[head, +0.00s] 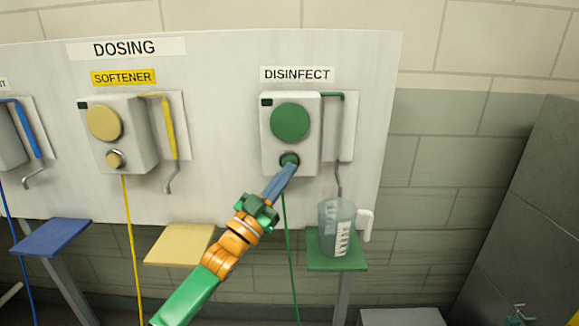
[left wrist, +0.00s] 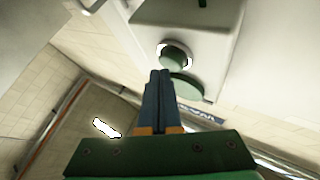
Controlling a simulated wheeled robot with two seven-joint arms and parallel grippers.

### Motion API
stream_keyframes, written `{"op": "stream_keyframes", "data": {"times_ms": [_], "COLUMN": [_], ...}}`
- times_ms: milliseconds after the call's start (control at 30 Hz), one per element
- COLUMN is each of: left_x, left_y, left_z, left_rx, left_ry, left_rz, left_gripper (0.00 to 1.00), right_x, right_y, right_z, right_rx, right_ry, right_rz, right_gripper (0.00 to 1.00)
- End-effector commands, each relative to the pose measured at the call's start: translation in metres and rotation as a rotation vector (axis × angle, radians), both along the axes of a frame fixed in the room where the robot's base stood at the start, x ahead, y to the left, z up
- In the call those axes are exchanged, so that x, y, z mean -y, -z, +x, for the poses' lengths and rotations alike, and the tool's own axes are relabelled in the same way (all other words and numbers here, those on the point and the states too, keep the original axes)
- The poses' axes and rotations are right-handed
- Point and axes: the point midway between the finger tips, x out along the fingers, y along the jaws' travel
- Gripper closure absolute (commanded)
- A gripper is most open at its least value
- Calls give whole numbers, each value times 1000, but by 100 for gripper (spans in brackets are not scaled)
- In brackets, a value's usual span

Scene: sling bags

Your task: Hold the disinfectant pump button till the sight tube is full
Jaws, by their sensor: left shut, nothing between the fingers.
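The disinfectant pump (head: 270,145) is a white box with a large green disc (head: 290,122) under the DISINFECT label (head: 297,74). Its small green button (head: 289,158) is low on the front. My left gripper (head: 292,166) is shut and empty, its tips at the button's lower edge; I cannot tell whether it is pressed. In the left wrist view the shut fingers (left wrist: 159,75) point at the button (left wrist: 174,55). A green tube (head: 333,96) runs from the pump to a metal spout (head: 339,181). I cannot make out a fill level in the tube. My right gripper is not in view.
A clear measuring jug (head: 336,222) with a white handle stands on a green shelf (head: 318,265) below the spout. The yellow softener pump (head: 135,130) and its empty shelf (head: 180,244) are to the left. A grey partition (head: 535,210) stands at right.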

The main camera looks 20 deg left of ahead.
Motion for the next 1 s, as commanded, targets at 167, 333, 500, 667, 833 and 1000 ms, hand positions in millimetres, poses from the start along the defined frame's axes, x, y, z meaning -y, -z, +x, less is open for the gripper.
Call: {"op": "stream_keyframes", "data": {"times_ms": [167,333,500,667,833,1000], "left_x": [0,0,-1,-1,-2,-2], "left_y": [0,1,1,1,1,1], "left_z": [0,1,3,5,7,9], "left_rx": [0,0,0,0,0,0], "left_ry": [0,1,1,0,1,1], "left_rz": [0,1,1,0,0,1], "left_gripper": [100,100,100,100,100,100], "right_x": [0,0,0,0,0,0], "right_y": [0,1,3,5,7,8], "right_z": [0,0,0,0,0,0], "right_rx": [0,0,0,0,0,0], "right_ry": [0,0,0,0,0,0], "right_rz": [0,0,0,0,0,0], "right_gripper": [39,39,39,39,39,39]}}
